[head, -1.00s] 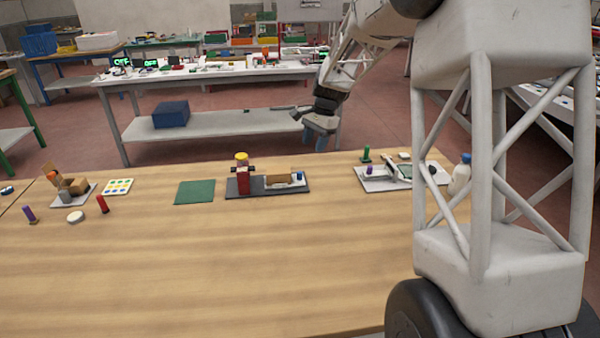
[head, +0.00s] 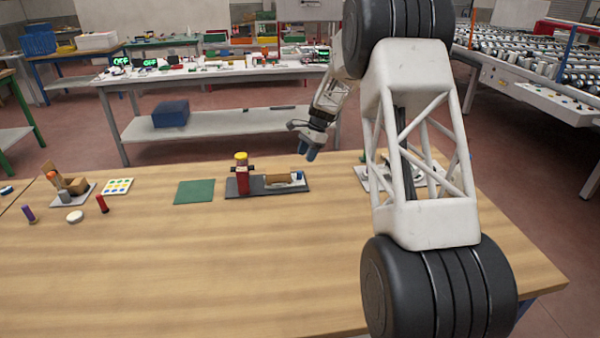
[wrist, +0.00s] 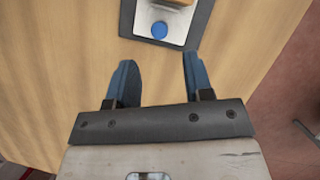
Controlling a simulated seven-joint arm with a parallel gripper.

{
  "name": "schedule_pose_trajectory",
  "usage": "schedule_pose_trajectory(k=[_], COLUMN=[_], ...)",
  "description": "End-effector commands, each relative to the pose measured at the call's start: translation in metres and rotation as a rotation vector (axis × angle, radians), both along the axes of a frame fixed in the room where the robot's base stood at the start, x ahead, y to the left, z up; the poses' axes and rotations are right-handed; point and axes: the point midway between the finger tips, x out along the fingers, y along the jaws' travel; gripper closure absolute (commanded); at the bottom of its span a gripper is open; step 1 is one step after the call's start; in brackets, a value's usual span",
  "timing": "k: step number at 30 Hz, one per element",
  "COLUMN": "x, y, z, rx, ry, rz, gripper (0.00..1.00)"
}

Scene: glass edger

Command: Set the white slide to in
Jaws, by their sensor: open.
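A dark grey base (head: 245,190) stands near the far edge of the table, with a red post topped by a yellow cap (head: 241,158). On its right part lies a white plate (head: 297,183), which looks like the white slide, with a tan block (head: 280,179) and a small blue knob (head: 299,175). In the wrist view the white plate (wrist: 143,22) and blue knob (wrist: 159,30) show just beyond the fingertips. My gripper (head: 308,155) is open and empty, above the base's right end; its blue fingers (wrist: 160,66) are apart and point toward the knob. Slide markings are too small to read.
A green mat (head: 195,191) lies left of the base. Further left are a small grid board (head: 117,186), a white disc (head: 75,216) and a red peg (head: 102,204). Another fixture (head: 375,180) at right is partly hidden by my arm. The front tabletop is clear.

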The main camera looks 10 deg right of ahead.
Motion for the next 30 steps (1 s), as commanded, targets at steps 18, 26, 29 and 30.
schedule_pose_trajectory(k=[18, 26, 29, 30], x=[-0.003, -0.007, -0.009, -0.010], y=[0.006, 0.016, 0.020, 0.022], z=[-0.014, -0.042, -0.053, -0.057], rx=[0.000, 0.000, -0.001, -0.001], ry=[0.002, 0.003, 0.001, 0.001], rz=[0.001, 0.002, 0.002, 0.002], gripper=[0.53, 0.53, 0.53, 0.53])
